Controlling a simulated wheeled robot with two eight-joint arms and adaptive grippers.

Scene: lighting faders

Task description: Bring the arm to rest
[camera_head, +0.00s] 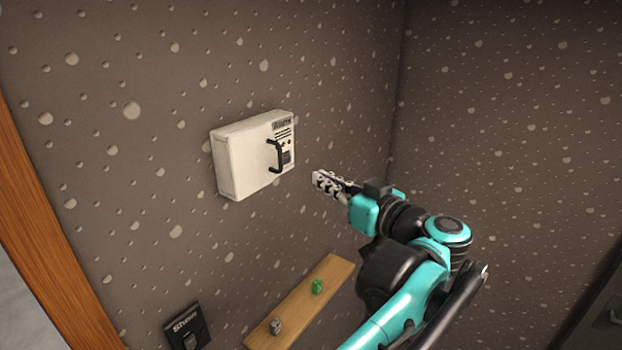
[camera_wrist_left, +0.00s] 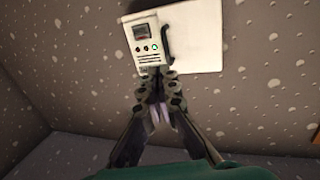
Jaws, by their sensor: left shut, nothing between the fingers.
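My left arm is teal and black and reaches in from the lower right of the head view. Its gripper (camera_head: 322,183) is shut and empty, in the air to the right of a white wall box (camera_head: 238,162). The box has a black handle (camera_head: 275,156) and a panel with small controls on its right part. In the left wrist view the shut fingers (camera_wrist_left: 158,88) point toward the box (camera_wrist_left: 198,40), and its handle (camera_wrist_left: 168,45) shows just beyond them. Fingers and handle look apart in the head view. My right gripper is not in view.
A wooden shelf (camera_head: 300,308) below holds a green object (camera_head: 317,286) and a grey object (camera_head: 276,326). A black wall plate (camera_head: 187,328) marked "Show" is at lower left. A wooden frame (camera_head: 50,250) edges the left. The dimpled right wall is bare behind my arm.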

